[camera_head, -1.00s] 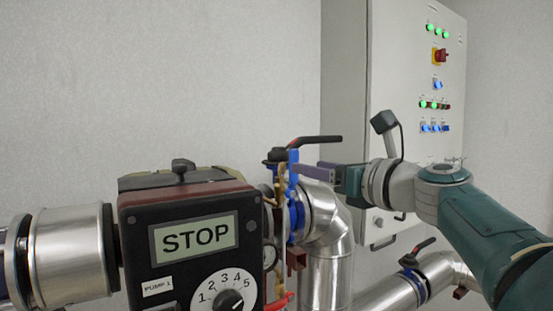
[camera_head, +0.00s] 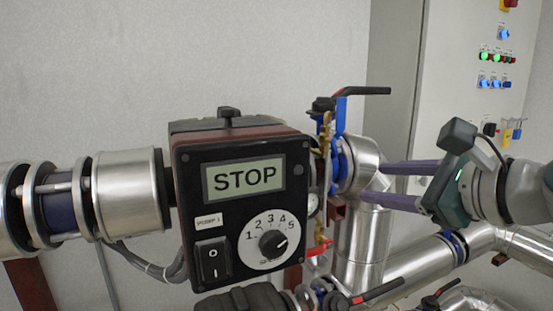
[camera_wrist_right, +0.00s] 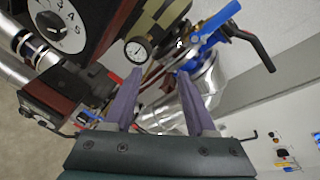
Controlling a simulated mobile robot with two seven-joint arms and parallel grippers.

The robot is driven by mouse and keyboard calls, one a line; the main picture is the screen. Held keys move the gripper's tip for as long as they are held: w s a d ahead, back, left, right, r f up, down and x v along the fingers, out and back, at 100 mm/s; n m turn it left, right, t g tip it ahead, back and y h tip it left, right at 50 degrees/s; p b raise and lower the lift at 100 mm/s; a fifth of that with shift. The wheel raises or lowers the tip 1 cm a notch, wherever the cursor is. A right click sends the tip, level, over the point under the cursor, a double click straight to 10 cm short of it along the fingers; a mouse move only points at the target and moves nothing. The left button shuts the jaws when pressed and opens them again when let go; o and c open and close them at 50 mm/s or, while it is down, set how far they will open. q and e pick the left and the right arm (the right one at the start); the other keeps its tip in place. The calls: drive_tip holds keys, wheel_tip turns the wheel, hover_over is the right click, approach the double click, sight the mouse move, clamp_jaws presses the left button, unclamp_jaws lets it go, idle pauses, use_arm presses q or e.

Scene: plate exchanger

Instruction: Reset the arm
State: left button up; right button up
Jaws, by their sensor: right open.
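My right gripper (camera_head: 385,184) comes in from the right in the head view. Its two purple fingers are apart and point left towards the silver pipe elbow (camera_head: 366,164) beside the blue valve (camera_head: 340,140). I cannot tell whether a fingertip touches the pipe. In the wrist view the right gripper (camera_wrist_right: 160,95) shows both fingers spread, with nothing held between them. My left gripper is in neither view.
A pump box (camera_head: 242,205) reads STOP and has a numbered dial and a rocker switch. A pressure gauge (camera_wrist_right: 137,50) sits close to the fingers. A control cabinet (camera_head: 450,60) stands behind right.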

drive_tip(key=s+a+f+n+g+h, duration=0.1)
drive_tip(key=s+f+n+g+h, duration=0.15)
drive_tip(key=s+f+n, duration=0.5)
drive_tip(key=s+f+n+g+h, duration=0.1)
drive_tip(key=s+f+n+g, duration=0.35)
drive_tip(key=s+n, duration=0.5)
drive_tip(key=s+f+n+g+h, duration=0.2)
drive_tip(key=s+n, duration=0.7)
drive_tip(key=s, duration=0.7)
drive_tip(key=shift+s+d+g, duration=0.15)
drive_tip(key=shift+g, duration=0.25)
